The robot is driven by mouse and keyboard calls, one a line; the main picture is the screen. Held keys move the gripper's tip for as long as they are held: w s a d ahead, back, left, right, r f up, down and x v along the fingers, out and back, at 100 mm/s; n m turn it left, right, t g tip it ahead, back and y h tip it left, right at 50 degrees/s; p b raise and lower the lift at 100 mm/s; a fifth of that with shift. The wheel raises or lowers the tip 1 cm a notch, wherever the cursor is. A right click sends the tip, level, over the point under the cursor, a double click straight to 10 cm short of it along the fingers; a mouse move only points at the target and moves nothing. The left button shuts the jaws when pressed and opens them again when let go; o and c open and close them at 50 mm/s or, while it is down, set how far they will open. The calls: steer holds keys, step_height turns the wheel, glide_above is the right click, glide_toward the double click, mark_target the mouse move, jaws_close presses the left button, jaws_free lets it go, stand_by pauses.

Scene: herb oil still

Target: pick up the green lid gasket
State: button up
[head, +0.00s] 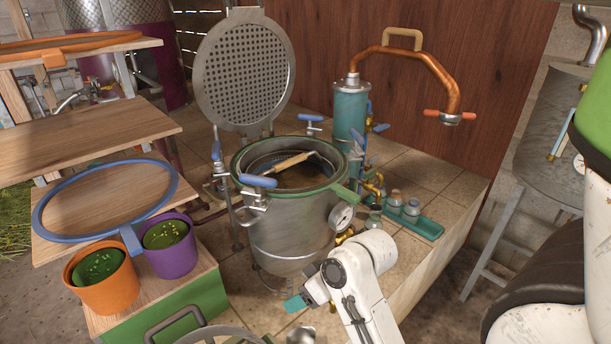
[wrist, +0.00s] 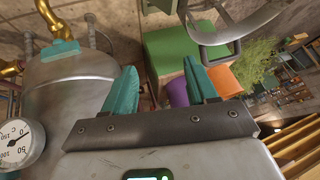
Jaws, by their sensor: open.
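The green lid gasket (head: 238,160) is a ring lying around the rim of the open steel pot (head: 290,235) in the head view. Its flat green tab (head: 345,194) sticks out at the pot's front right. My gripper (head: 297,303) is in front of the pot, below rim height, and apart from the gasket. In the wrist view my gripper (wrist: 160,82) shows two teal fingers spread apart with nothing between them. The pot's side (wrist: 75,95) is left of the fingers there. I cannot clearly make out the ring in the wrist view.
The pot has a raised perforated lid (head: 245,70), blue clamp handles (head: 258,181) and a gauge (head: 341,216). A blue ring (head: 40,218) lies on the left shelf, and an orange ring (head: 60,45) above. Orange (head: 105,290) and purple (head: 172,258) pots stand left. A teal tray (head: 425,226) is right.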

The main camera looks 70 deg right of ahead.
steer(key=s+d+r+m+t+h+b, duration=0.1)
steer(key=s+d+r+t+h, duration=0.4)
steer(key=d+r, duration=0.55)
steer(key=h, duration=0.1)
glide_toward(348, 192)
steer(key=shift+h, duration=0.3)
steer(key=p+x, duration=0.1)
steer(key=x, duration=0.8)
steer(key=shift+w+a+f, duration=0.1)
steer(key=shift+a, duration=0.05)
steer(key=shift+c, duration=0.2)
jaws_close()
